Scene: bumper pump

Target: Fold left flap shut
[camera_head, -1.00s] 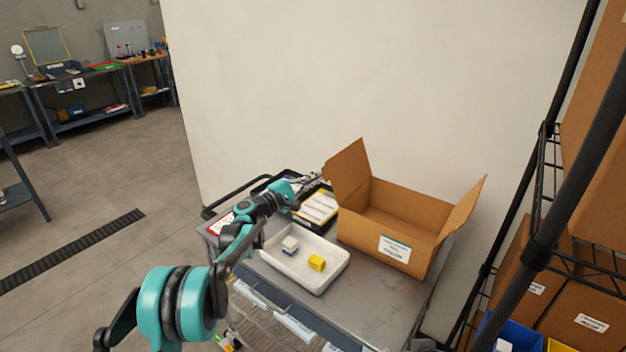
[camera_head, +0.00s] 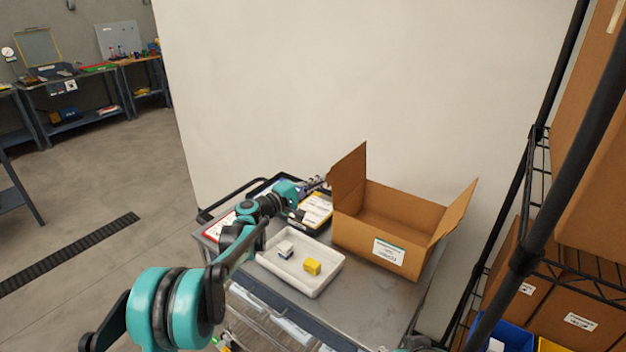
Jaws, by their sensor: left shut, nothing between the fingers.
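An open cardboard box (camera_head: 352,231) with a white label stands on the cart. Its left flap (camera_head: 348,176) stands up, near upright. Its right flap (camera_head: 455,212) leans outward to the right. My left gripper (camera_head: 322,182) is shut and empty, with its tip close to the outer side of the left flap; I cannot tell if it touches. My right gripper is not in view.
A white tray (camera_head: 275,269) with a yellow block (camera_head: 312,267) and a small white-and-blue block (camera_head: 286,249) lies left of the box on the grey cart top (camera_head: 375,303). A wire shelf with boxes (camera_head: 579,287) stands at right. A pale wall is behind.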

